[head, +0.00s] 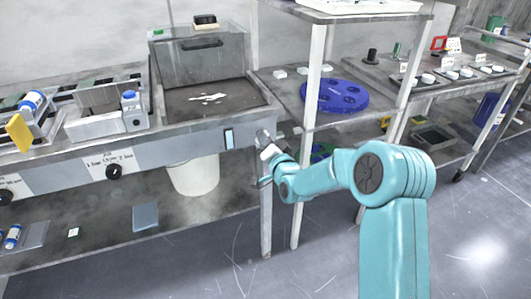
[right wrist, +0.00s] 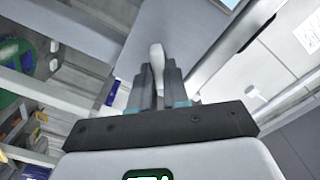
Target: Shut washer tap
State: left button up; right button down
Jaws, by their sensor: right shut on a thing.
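My right gripper (head: 265,144) is at the front right corner of the washer (head: 228,120), a grey basin with a raised clear lid. The right wrist view shows the dark fingers (right wrist: 160,80) shut on a pale, rounded tap lever (right wrist: 157,55), whose tip shows between and beyond them. In the head view, the gripper and wrist largely hide the tap, and how far it is turned cannot be told. A white patch (head: 208,98) lies on the basin's dark floor. My left gripper is not in view.
A white bucket (head: 194,175) stands under the washer. A steel rack with a blue round plate (head: 334,95) is just right of my gripper, its upright (head: 306,150) close to my arm. A black knob (head: 114,172) is on the bench front. The floor in front is clear.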

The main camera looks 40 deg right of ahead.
jog(key=m+b, duration=0.8)
jog(key=b, duration=0.2)
jog(key=shift+d+f+b, duration=0.1)
jog(key=shift+f+b, duration=0.05)
jog(key=shift+b, duration=0.15)
jog(key=shift+m, duration=0.3)
jog(key=c, duration=1.1)
grip_release()
jog(key=v, duration=1.6)
jog(key=shift+s, duration=0.25)
